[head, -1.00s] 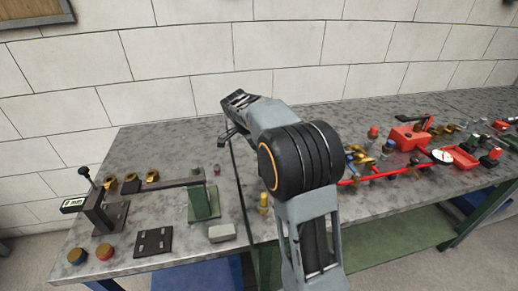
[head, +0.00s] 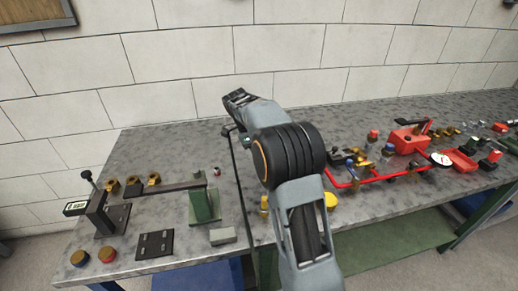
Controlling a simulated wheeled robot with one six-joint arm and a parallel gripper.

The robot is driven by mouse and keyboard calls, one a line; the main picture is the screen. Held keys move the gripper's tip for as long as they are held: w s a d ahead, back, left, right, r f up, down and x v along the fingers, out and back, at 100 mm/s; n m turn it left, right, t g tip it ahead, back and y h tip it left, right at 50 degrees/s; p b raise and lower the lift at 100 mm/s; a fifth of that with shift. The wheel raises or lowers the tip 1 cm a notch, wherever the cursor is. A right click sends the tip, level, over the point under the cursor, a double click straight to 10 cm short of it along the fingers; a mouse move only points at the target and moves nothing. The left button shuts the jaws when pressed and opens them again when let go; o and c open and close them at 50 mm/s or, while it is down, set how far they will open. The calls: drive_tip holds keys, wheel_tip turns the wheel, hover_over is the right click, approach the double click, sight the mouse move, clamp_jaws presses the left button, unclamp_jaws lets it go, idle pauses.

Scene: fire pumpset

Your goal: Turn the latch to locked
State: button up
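No part on the bench can be told for certain as the latch. At the left stands a black upright bracket (head: 97,210) with a ball-topped lever (head: 90,180) and a small display (head: 75,208). A dark flat bar (head: 170,188) runs from near it to a green block (head: 204,206). My gripper (head: 236,99) is at the end of my raised arm, above the back of the bench and apart from these parts. Its fingers are small and dark, so whether they are open or shut cannot be told. My arm hides part of the bench's middle.
The grey bench (head: 175,150) runs along a white block wall (head: 190,60). Right of my arm is red pipework (head: 375,178) with a red box (head: 409,140) and a gauge (head: 440,159). Black plates, brass fittings and knobs lie at the left. The back left is bare.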

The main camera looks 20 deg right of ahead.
idle(0.4)
drive_tip(key=o, duration=0.9)
drive_tip(key=p+v, duration=0.2)
drive_tip(key=v, duration=1.2)
